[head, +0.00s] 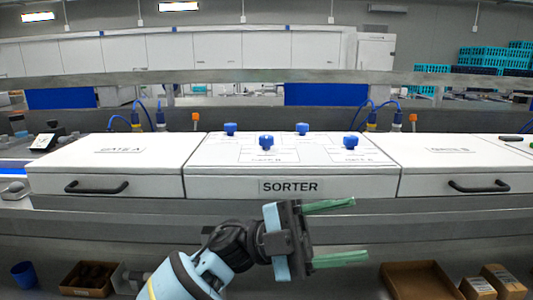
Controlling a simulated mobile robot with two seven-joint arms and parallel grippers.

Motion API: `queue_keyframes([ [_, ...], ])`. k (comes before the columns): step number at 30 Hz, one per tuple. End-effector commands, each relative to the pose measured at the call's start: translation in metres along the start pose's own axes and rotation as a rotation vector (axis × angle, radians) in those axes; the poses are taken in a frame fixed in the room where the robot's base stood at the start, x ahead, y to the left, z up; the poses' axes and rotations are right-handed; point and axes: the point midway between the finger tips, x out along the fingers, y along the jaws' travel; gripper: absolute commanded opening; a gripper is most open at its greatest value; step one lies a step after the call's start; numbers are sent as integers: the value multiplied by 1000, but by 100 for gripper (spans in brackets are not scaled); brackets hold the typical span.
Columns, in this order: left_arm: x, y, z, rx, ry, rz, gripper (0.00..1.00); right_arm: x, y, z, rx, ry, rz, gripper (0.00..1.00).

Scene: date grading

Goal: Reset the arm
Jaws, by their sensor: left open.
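My left arm comes in from the lower left, and its gripper (350,231) is in front of the sorter. Its two green fingers point to the right and stand well apart, with nothing between them. The white sorter (225,187) lies behind and above the gripper in the picture, with a SORTER label on its front and several blue knobs on top. My right gripper does not show.
White covers with black handles (97,187) (479,186) flank the sorter. Below are an open cardboard box (420,266), small cartons (503,280), a box with dark contents (72,279) and a blue cup (24,274). A grey rail (300,77) crosses behind.

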Motion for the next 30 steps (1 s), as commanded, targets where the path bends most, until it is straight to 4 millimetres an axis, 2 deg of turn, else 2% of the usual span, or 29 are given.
queue_keyframes([
  [3,-33,4,17,-38,-77,-225,53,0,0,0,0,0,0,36],
  [8,-88,16,39,-91,-226,-498,53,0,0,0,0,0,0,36],
  [14,-170,58,63,-183,-469,-793,53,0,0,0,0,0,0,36],
  [17,-213,91,69,-241,-611,-916,53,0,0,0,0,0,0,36],
  [23,-297,179,65,-379,-927,-1110,53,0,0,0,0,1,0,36],
  [26,-334,231,52,-463,-1093,-1178,53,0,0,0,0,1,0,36],
  [30,-376,307,22,-588,-1322,-1236,53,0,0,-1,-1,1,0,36],
])
